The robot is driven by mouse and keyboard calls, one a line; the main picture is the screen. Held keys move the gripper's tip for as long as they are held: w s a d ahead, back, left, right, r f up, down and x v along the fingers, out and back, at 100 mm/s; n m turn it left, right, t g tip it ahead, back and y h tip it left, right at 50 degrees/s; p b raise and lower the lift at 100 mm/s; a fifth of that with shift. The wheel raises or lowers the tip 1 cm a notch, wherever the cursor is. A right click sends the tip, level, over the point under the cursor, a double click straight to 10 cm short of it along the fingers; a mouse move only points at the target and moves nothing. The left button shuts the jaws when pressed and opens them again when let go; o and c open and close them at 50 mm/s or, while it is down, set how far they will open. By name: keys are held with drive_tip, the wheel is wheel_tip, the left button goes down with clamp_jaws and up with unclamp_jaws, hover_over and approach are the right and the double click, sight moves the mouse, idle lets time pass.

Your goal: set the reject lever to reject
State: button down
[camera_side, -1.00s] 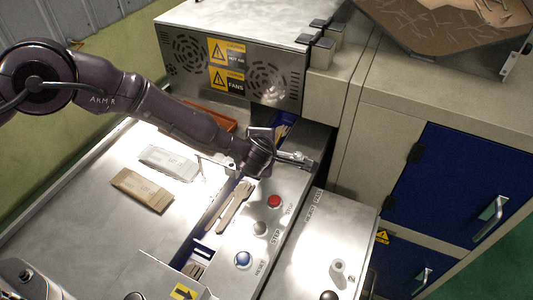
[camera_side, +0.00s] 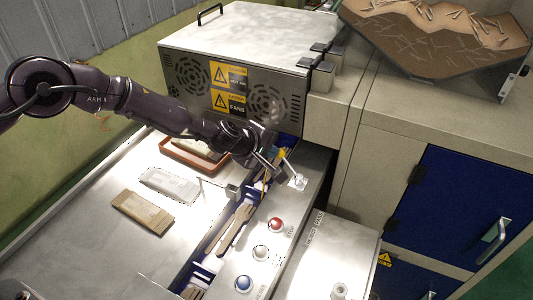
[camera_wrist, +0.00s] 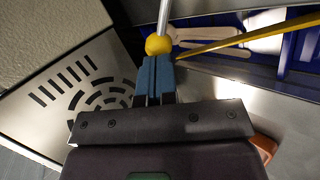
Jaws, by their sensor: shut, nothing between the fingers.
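The lever (camera_side: 291,168) is a thin metal rod on a bracket at the far end of the steel control panel, near the grey machine block. In the wrist view its yellow ball knob (camera_wrist: 158,45) sits right at the tips of my gripper's blue fingers (camera_wrist: 155,72), with the rod running away beyond it. My gripper (camera_side: 272,163) is shut with nothing between the fingers. The fingertips are at or against the knob; contact is hard to tell. A REJECT label (camera_side: 314,228) is on the panel's right side. The lever's set position cannot be read.
Red (camera_side: 276,225), grey (camera_side: 261,253) and blue (camera_side: 243,283) buttons line the panel. A blue channel with wooden sticks (camera_side: 235,225) runs beside it. A yellow bar (camera_wrist: 250,45) lies close right of the fingers. The vented machine box (camera_side: 235,85) stands behind; wrapped packs (camera_side: 143,210) lie left.

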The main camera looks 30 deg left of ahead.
drive_tip(key=shift+s+d, duration=0.1)
drive_tip(key=shift+d, duration=0.1)
drive_tip(key=shift+s+d, duration=0.3)
drive_tip(key=shift+d, duration=0.35)
drive_tip(key=s+a+r, duration=0.6)
drive_tip(key=s+r, duration=0.2)
drive_tip(key=r, duration=0.1)
drive_tip(key=shift+a+r, duration=0.25)
drive_tip(key=shift+r, duration=0.05)
idle(0.5)
